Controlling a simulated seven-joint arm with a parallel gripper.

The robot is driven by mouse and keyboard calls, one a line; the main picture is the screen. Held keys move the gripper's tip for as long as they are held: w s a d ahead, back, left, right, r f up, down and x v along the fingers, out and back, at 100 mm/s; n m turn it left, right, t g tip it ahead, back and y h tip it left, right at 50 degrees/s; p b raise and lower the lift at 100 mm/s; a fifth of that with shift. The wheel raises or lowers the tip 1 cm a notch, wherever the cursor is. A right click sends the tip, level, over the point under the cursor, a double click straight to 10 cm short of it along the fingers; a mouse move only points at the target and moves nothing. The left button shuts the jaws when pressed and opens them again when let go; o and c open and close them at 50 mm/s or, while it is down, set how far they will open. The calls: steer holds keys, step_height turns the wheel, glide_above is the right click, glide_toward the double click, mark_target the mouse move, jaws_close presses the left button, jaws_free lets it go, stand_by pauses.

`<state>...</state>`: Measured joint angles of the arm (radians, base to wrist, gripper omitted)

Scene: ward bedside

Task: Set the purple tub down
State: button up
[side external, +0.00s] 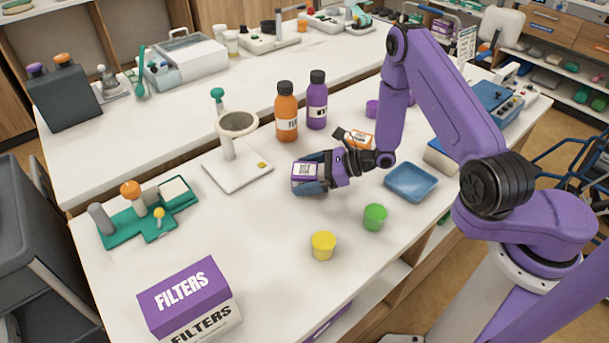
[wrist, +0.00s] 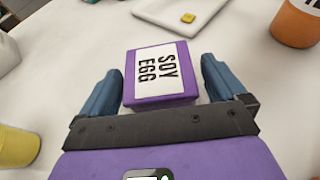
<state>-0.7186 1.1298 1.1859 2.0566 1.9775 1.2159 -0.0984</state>
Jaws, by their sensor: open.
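The purple tub (side external: 305,172) is a small box-like tub with a white label on its lid. In the wrist view the tub (wrist: 160,75) sits upright between the fingers, its label reading "SOY EGG". My gripper (side external: 311,181) is low over the white table, with its blue fingers on either side of the tub. In the wrist view my gripper (wrist: 162,82) is open, with a gap showing beside the tub. The tub appears to rest on the table; its underside is hidden.
A white stand (side external: 237,170) is behind the tub, with an orange bottle (side external: 286,112) and purple bottle (side external: 317,101) beyond. A yellow cup (side external: 323,246), green cup (side external: 375,217) and blue tray (side external: 411,182) stand nearby. A FILTERS box (side external: 187,293) is at front left.

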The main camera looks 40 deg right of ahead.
steer(key=v, duration=1.1)
steer(key=shift+s+d, duration=0.15)
steer(key=shift+d, duration=0.05)
steer(key=s+a+r+n+g+y, duration=0.1)
steer(key=s+a+r+n+g, duration=0.8)
steer(key=n+g, duration=0.6)
steer(key=s+d+r+n+t+h, duration=0.3)
steer(key=s+n, duration=0.5)
steer(key=n, duration=0.4)
steer(key=s+d+r+n+t+h, duration=0.2)
steer(key=s+d+r+n+h, duration=0.2)
steer(key=s+n+h, duration=0.3)
steer(key=r+n, duration=0.1)
steer(key=n, duration=0.4)
steer(key=shift+s+n+t, duration=0.3)
steer(key=shift+s+t, duration=0.1)
